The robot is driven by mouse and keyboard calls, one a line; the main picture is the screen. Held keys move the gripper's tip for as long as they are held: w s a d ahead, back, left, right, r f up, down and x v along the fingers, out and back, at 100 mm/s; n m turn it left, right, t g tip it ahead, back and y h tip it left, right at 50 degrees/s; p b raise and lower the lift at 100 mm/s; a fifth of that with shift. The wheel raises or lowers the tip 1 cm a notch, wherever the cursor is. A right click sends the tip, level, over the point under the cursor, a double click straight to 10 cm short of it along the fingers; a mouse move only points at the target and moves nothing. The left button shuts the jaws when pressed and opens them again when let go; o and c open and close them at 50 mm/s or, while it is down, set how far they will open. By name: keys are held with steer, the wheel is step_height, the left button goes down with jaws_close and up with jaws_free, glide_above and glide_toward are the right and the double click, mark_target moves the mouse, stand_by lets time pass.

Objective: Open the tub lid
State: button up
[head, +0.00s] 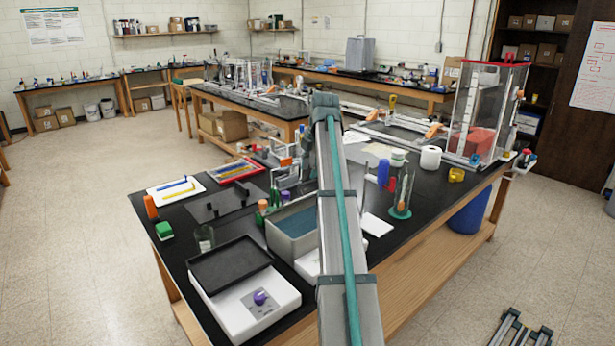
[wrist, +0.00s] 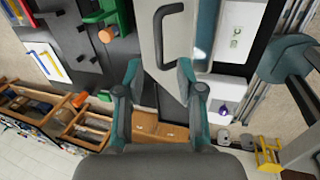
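A grey rectangular tub (head: 297,248) stands on the black bench in the head view, left of my arm. Its top looks blue-grey; I cannot tell there whether that is a lid or the inside. In the wrist view a pale grey panel (wrist: 149,30) with a dark bar handle lies beyond my fingers; it may be the lid. In the head view my arm hides part of the tub's right side, and the fingers are not clear.
A white device with a purple knob (head: 260,298) and a black tray (head: 228,264) stand in front of the tub. A glass beaker (head: 204,238), a green block (head: 164,231) and an orange cylinder (head: 151,207) are to the left. A tall glass cylinder (head: 404,190) stands right of my arm.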

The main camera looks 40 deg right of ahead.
mark_target(306, 183)
steer(key=shift+p+x, duration=0.55)
steer(key=shift+x, duration=1.9)
jaws_close()
